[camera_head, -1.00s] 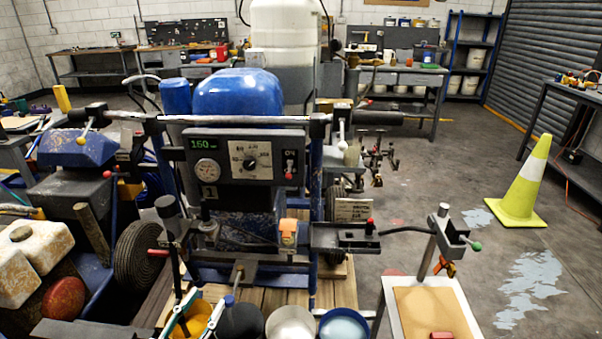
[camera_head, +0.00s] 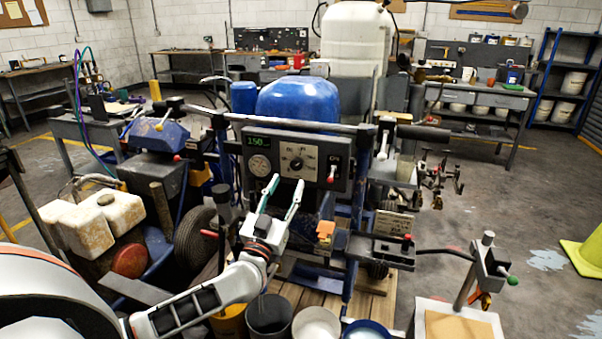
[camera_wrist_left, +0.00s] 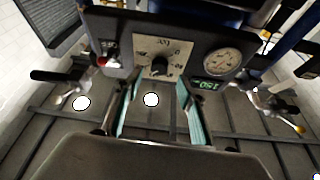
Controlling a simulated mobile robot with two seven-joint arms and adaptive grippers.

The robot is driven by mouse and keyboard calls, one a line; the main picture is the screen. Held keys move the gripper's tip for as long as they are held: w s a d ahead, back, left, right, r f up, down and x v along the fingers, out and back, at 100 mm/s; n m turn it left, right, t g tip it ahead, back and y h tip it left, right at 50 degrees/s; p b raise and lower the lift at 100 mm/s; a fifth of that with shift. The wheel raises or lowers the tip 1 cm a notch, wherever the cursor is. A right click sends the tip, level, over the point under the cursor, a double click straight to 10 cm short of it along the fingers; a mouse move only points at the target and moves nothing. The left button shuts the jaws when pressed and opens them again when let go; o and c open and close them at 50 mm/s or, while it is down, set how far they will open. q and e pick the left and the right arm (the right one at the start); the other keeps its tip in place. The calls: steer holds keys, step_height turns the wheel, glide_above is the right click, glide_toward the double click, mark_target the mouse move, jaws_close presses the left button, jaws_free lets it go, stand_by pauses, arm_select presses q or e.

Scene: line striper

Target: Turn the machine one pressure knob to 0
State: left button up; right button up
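The pressure knob (camera_head: 296,163) is a dark knob on a pale square dial plate, in the middle of the grey control panel (camera_head: 338,181) on the blue line striper. A green display (camera_head: 258,141) on the panel reads about 150, above a round gauge (camera_head: 260,165). My left gripper (camera_head: 287,181) is open, its two pale green fingers pointing at the dial from just below and in front. In the left wrist view the knob (camera_wrist_left: 159,67) lies just beyond the gap between the open fingers (camera_wrist_left: 159,86), apart from them. My right gripper is not in view.
A red-tipped switch (camera_head: 332,174) sits right of the dial. The handlebar (camera_head: 300,125) runs above the panel. Buckets (camera_head: 316,325) stand below the machine. A second machine with white tanks (camera_head: 120,215) is at left. A lever post (camera_head: 472,270) stands at right.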

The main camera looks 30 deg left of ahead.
mark_target(295, 167)
arm_select(q)
steer(key=x, duration=0.5)
steer(key=shift+w+r, duration=0.15)
steer(key=shift+w, duration=0.25)
steer(key=c, duration=1.1)
